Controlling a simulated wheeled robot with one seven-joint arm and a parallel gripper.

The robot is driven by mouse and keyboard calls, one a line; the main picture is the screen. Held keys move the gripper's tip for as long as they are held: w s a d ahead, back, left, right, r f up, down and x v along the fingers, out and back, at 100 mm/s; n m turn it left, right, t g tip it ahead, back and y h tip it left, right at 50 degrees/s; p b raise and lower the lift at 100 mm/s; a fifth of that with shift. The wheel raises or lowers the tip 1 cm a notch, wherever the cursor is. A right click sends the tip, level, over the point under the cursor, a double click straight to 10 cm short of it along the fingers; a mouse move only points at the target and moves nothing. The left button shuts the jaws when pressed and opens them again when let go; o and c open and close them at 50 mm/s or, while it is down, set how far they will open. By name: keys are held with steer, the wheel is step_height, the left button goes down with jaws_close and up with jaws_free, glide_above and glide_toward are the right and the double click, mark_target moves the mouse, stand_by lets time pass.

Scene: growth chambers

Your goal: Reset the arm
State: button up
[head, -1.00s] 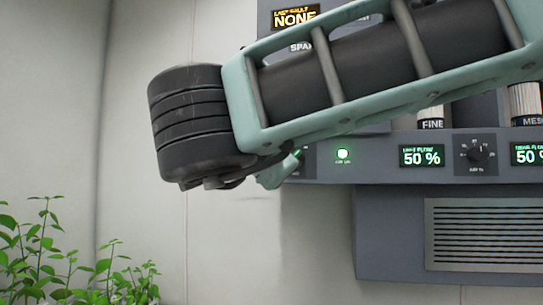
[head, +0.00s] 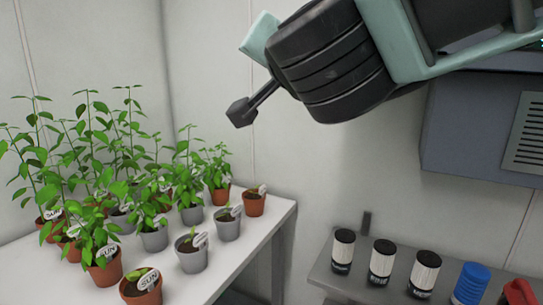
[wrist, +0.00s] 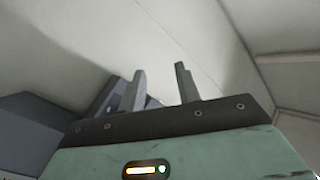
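My gripper (wrist: 159,68) shows in the wrist view with its two grey fingers apart and nothing between them. A pale wall lies behind the fingers. In the head view, my green and black arm hangs across the top right, in front of the wall and a grey wall unit. A small dark end piece sticks out at the arm's lower left; I cannot tell whether it is a finger. The arm touches nothing that I can see.
A white table (head: 205,290) at the left bears several potted plants (head: 105,262) in terracotta and grey pots. A grey shelf (head: 335,279) at the lower right holds black-and-white canisters (head: 382,262), a blue one (head: 471,284) and a red one (head: 518,293). The wall unit (head: 470,130) stands at the right.

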steer(key=s+a+f+n+g+y, duration=0.15)
steer(key=s+f+n+g, duration=0.35)
steer(key=f, duration=0.5)
steer(key=s+a+f+n+g+y, duration=0.1)
steer(key=s+f+n+g+y, duration=0.3)
steer(key=f, duration=0.6)
steer(key=s+d+f+n+g+h, duration=0.3)
steer(key=s+d+f+g+h, duration=0.5)
steer(key=s+d+f, duration=0.5)
steer(key=s+d+g, duration=0.1)
steer(key=d, duration=0.1)
steer(key=shift+s+d+f, duration=0.15)
steer(key=shift+d+f, duration=0.2)
steer(key=shift+f, duration=0.05)
